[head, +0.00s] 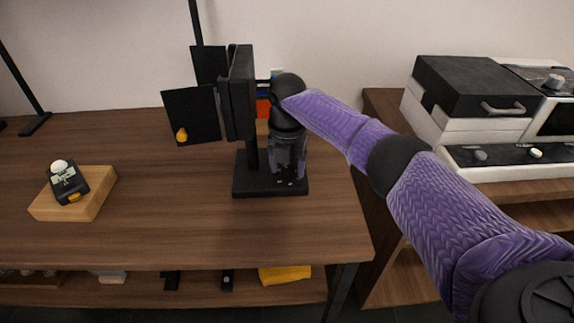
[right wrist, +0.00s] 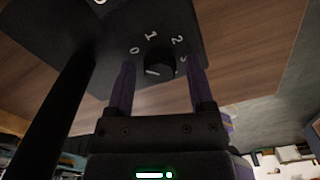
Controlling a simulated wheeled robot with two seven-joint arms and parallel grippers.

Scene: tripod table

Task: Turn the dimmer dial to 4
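The dimmer is a black base plate (head: 245,184) under a black stand on the wooden table. In the right wrist view its plate (right wrist: 190,22) carries white numerals; 0, 1 and 2 are readable, and one beyond them is partly covered by a finger. The round black dial (right wrist: 159,69) has a short white mark on its left part; its exact setting is hard to tell. My right gripper (head: 288,174) points down over the plate. In the wrist view its purple fingers (right wrist: 160,62) are apart on either side of the dial, with gaps visible. My left gripper is out of view.
The stand holds black panels (head: 190,115) left of my right arm. A wooden block (head: 95,195) with a small black device (head: 68,186) lies at the left. A cabinet with a black-lidded box (head: 475,85) stands right. The table's front middle is clear.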

